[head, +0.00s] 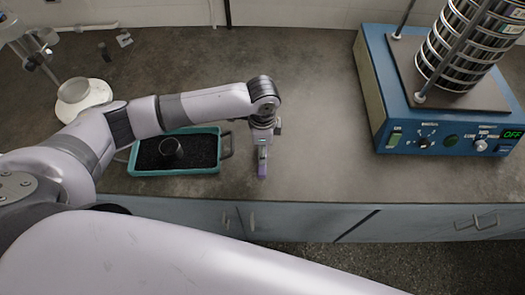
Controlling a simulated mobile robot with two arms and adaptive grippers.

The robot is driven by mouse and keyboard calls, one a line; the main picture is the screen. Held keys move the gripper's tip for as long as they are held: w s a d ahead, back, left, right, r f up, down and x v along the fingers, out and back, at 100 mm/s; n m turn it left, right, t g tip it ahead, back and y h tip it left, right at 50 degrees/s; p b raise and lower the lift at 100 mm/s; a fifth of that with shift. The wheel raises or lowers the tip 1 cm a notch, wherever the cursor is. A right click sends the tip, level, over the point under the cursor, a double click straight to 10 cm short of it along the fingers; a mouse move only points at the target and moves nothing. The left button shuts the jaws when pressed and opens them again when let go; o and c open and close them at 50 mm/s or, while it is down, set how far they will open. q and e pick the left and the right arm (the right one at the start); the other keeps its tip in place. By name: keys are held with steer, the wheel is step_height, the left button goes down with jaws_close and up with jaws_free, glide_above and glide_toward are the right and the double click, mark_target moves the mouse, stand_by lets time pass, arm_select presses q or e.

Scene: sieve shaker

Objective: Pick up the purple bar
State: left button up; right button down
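The purple bar (262,171) is a small piece near the front edge of the counter, right of the teal tray. My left gripper (263,156) points down directly over it, and its fingertips meet or overlap the bar's upper part. The gripper is seen narrow, nearly edge-on, so I cannot tell whether the fingers are closed on the bar or only around it. I also cannot tell whether the bar rests on the counter or hangs just above it. My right gripper is not in view.
A teal tray (141,171) of dark granules with a cup (171,152) in it stands left of the gripper. A white-rimmed dish (84,98) is at the left. The blue sieve shaker (381,82) stands at the right. The counter (310,110) between is clear.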

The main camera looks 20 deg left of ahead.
arm_select(q)
steer(key=shift+c, duration=1.2)
steer(key=shift+r, duration=0.1)
